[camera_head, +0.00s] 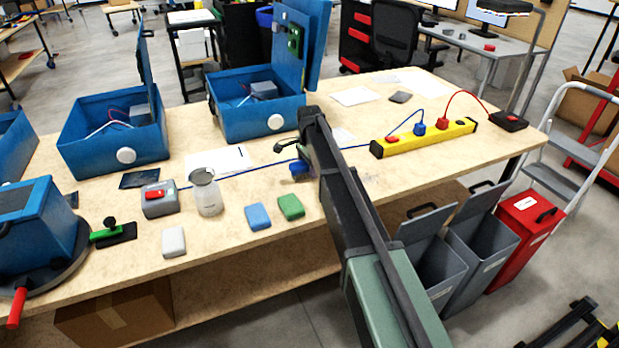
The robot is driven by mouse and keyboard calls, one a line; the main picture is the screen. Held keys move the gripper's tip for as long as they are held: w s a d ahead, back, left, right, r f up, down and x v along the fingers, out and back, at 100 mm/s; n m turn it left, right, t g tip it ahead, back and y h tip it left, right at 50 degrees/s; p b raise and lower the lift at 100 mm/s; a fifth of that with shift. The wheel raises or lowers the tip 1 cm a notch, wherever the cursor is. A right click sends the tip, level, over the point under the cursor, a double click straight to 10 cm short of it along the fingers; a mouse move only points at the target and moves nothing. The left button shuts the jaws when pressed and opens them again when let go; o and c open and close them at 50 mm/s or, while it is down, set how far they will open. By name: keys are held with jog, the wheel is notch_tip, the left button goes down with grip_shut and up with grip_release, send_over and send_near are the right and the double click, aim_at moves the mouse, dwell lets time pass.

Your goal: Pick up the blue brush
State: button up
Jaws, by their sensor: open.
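My arm reaches from the lower right over the wooden workbench (215,270). My gripper (287,150) is at its far end, just above the bench top, and partly hidden by the arm. It is open. A small blue piece (299,168) shows right below and beside the gripper. It may be part of the blue brush, but the arm hides the rest and I cannot tell whether the gripper touches it. A brush with a green handle and dark base (112,234) lies at the left of the bench.
Blue (257,216), green (291,206) and white (174,242) blocks lie in front. A clear jar (206,193) and a grey switch box (160,199) stand left of the gripper. Open blue cases (245,115) stand behind. A yellow power strip (425,138) lies to the right.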

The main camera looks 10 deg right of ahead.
jog(key=shift+f, duration=0.15)
jog(key=c, duration=1)
jog(key=shift+p, duration=0.3)
jog(key=shift+c, duration=0.2)
notch_tip(320, 180, up, 20)
jog(key=p, duration=2)
jog(key=o, duration=0.4)
jog(key=shift+c, duration=1.4)
